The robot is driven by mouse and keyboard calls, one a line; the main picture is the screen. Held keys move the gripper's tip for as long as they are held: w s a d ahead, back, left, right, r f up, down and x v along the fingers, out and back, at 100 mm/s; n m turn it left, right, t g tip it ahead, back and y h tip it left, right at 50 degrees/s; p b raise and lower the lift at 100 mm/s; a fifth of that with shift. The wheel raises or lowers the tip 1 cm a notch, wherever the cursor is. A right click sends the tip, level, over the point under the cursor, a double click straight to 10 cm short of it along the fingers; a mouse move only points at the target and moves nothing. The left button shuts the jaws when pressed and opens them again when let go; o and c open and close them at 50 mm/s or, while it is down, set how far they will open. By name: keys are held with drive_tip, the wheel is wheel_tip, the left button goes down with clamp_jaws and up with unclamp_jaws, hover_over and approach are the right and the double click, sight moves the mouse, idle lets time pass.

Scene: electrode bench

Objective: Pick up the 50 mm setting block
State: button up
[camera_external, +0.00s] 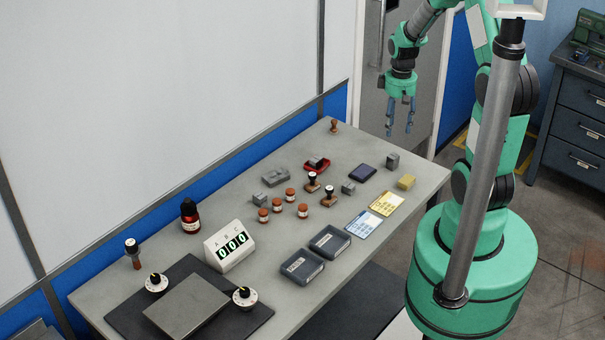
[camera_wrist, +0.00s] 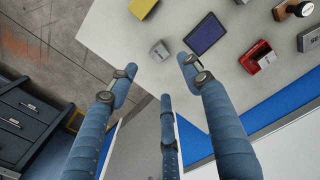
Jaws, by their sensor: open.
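Several small grey blocks sit on the bench, and I cannot read sizes on them, so I cannot tell for certain which is the 50 mm setting block. One upright grey block (camera_external: 393,160) stands near the bench's far right edge; it also shows in the wrist view (camera_wrist: 160,50), just beyond my fingertips. Another grey block (camera_external: 348,188) is nearer the middle, and a third (camera_external: 260,198) is farther left. My gripper (camera_external: 400,126) is open and empty, pointing down above the far right end of the bench. Its spread blue fingers (camera_wrist: 158,78) touch nothing.
A dark blue pad (camera_external: 363,172), a yellow block (camera_external: 406,182) and a red-based item (camera_external: 317,164) lie near the upright grey block. Stamps, brown-capped jars and cards stand farther along. The bench edge (camera_external: 449,172) is close; the surface right around the upright block is clear.

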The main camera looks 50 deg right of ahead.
sight(397, 155)
drive_tip(key=shift+f, duration=0.15)
drive_tip(key=shift+f+b, duration=0.55)
drive_tip(key=shift+f, duration=3.65)
drive_tip(key=shift+f, duration=0.1)
drive_tip(key=shift+d+f+b, duration=0.15)
drive_tip(key=shift+f+b, duration=0.3)
drive_tip(key=shift+f, duration=2.05)
clamp_jaws()
